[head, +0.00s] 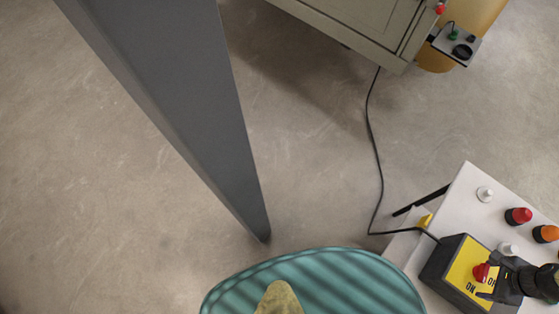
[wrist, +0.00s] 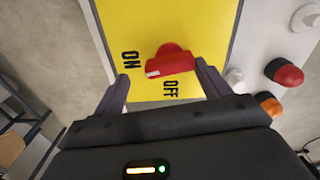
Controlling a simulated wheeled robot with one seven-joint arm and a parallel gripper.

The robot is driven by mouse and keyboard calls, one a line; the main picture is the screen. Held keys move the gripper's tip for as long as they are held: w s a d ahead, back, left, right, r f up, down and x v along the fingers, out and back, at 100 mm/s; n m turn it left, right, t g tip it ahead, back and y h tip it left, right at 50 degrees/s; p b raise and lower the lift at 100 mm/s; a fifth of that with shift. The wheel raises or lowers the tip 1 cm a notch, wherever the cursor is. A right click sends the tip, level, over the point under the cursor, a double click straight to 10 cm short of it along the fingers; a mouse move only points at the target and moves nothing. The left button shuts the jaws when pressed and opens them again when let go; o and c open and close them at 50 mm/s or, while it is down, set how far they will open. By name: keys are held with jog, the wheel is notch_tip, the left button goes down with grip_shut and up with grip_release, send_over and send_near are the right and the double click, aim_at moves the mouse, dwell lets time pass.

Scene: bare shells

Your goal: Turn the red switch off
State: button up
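The red switch (wrist: 172,62) sits on a yellow plate (wrist: 215,25) marked ON and OFF. Its bar lies slightly tilted across the wrist view, with a white mark at its left end. ON is to the left of the bar and OFF is below it. My gripper (wrist: 162,72) is open, with one finger on each side of the bar and visible gaps between them. In the head view the red switch (head: 480,271) shows on its dark box at lower right, with my gripper (head: 489,281) over it and partly covering the OFF label.
The box stands on a white panel (head: 463,200) with red (head: 518,216), orange (head: 545,233) and white knobs. A black cable runs from it across the floor to a cabinet (head: 365,25). A grey beam (head: 185,100) and a ridged teal surface (head: 330,275) stand to the left.

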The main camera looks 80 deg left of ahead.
jog(key=shift+r, duration=0.15)
notch_tip(320, 180, up, 20)
jog(key=p, duration=1)
jog(key=shift+d, duration=0.2)
dwell(2.0)
jog(key=shift+s, duration=0.1)
dwell(0.4)
notch_tip(320, 180, up, 18)
jog(key=d+b, duration=0.2)
jog(key=b, duration=0.3)
jog(key=shift+s+d+f+b, duration=0.2)
jog(key=shift+s+f+b, duration=0.05)
jog(key=shift+b, duration=0.1)
